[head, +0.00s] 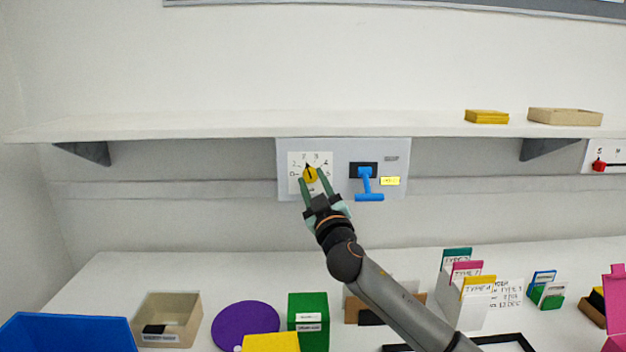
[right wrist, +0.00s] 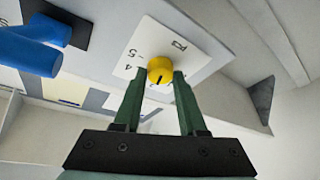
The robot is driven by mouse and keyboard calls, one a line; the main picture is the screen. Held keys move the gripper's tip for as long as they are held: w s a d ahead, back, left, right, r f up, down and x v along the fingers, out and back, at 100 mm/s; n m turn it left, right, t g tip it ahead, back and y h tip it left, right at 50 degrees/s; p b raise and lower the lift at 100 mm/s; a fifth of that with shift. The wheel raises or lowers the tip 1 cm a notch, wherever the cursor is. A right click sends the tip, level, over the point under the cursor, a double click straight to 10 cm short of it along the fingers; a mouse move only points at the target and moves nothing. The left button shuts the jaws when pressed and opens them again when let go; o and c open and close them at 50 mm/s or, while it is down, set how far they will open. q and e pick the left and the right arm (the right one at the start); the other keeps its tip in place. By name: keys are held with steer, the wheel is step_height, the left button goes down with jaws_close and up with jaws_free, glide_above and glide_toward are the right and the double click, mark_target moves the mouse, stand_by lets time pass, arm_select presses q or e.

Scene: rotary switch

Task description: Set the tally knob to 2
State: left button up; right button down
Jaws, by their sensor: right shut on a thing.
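The tally knob (head: 310,174) is a round yellow dial with a dark pointer line. It sits on a white numbered plate (head: 295,184) on the grey wall panel (head: 340,148). In the head view the pointer appears to point up, slightly left; the exact mark is hard to read. My right gripper (head: 317,178) reaches up from below with its green fingers at the knob. In the right wrist view the yellow knob (right wrist: 160,71) lies between the fingertips (right wrist: 162,80), which are shut on it. My left gripper is not in view.
A blue lever (head: 367,184) is right of the knob on the same panel, near a yellow label (head: 390,181). A white shelf (head: 250,127) overhangs the panel. The table (head: 120,270) below holds a blue bin (head: 65,333), a beige bin (head: 168,312) and a purple disc (head: 245,325).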

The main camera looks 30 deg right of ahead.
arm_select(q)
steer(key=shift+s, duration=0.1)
arm_select(e)
steer(key=c, duration=0.6)
jaws_free()
steer(key=shift+o, duration=0.7)
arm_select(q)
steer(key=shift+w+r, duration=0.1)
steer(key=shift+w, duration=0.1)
arm_select(e)
steer(key=shift+s+a+f, duration=0.2)
steer(key=shift+s+f, duration=0.1)
steer(key=shift+s, duration=0.25)
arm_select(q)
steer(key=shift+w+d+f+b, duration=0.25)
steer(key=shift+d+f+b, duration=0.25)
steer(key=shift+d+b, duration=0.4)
arm_select(e)
steer(key=v, duration=1.1)
steer(key=shift+s, duration=0.15)
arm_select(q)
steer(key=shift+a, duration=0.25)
